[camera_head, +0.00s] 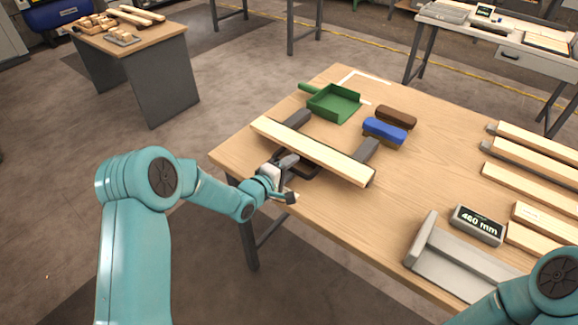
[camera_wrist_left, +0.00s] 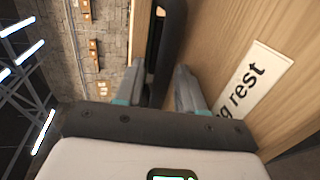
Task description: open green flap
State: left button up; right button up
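I cannot make out a green flap in either view. The only clear green thing on the table is a dustpan (camera_head: 336,103) at the back left, its handle pointing left. My left gripper (camera_head: 290,180) is at the table's near left edge, beside a dark part below a long wooden board (camera_head: 312,150). In the left wrist view its two fingers (camera_wrist_left: 160,92) stand apart, with a dark bar (camera_wrist_left: 168,45) between them. I cannot tell whether they touch it. My right arm shows at the bottom right; its gripper is out of view.
The board lies across two dark supports on the wooden table (camera_head: 400,200). A blue-topped brush (camera_head: 385,132) and a brown block (camera_head: 396,117) lie behind it. A grey angled tray (camera_head: 455,262), a "460 mm" display (camera_head: 478,225) and several wooden strips fill the right side.

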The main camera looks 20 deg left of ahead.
pick_arm(q)
grip_shut()
jog(key=shift+r, duration=0.1)
